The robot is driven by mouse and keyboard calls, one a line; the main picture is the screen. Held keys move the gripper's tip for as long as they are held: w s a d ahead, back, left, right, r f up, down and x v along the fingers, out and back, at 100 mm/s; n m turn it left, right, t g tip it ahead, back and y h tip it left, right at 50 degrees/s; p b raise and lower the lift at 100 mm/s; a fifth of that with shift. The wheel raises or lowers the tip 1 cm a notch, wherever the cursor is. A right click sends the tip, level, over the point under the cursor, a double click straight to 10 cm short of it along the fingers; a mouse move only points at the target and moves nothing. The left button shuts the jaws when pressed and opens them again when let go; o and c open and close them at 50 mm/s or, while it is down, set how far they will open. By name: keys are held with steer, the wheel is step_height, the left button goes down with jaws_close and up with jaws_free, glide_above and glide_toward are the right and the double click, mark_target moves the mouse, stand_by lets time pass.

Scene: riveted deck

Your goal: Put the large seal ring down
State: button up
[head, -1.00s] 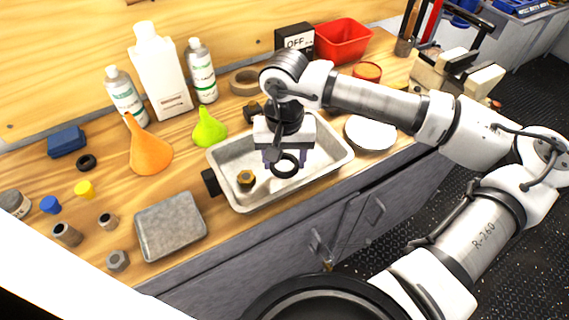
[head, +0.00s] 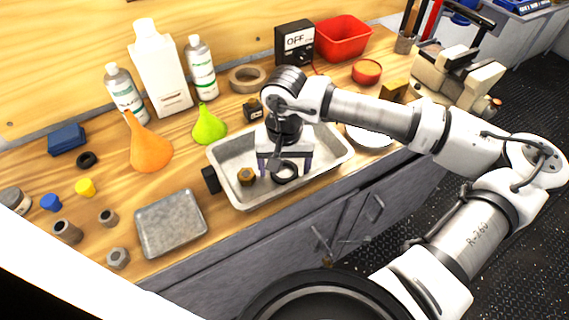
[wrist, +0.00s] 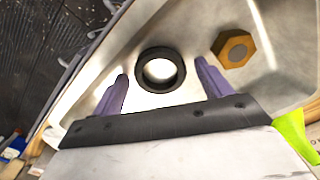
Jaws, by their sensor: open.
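The large seal ring (head: 286,172) is a black ring lying in the metal tray (head: 240,204). In the wrist view the ring (wrist: 161,54) shows flat against the tray's bright floor, just beyond my fingertips. My gripper (head: 285,172) is over the tray with its purple fingers spread wide, one to each side of the ring. In the wrist view my gripper (wrist: 162,78) is open, with a clear gap between each finger and the ring. A brass-coloured hex nut (head: 246,177) lies in the tray to the left of the ring.
A black block (head: 211,180) stands at the tray's left end. A green funnel (head: 209,127) and an orange funnel (head: 149,146) stand behind and left. A white plate (head: 369,136) is at the right.

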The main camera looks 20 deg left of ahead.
mark_target(285, 170)
steer(key=shift+r+p, duration=0.3)
steer(key=shift+p, duration=0.1)
steer(key=shift+r+b, duration=0.35)
steer(key=shift+b, duration=0.1)
step_height(285, 170, up, 11)
steer(key=b, duration=0.2)
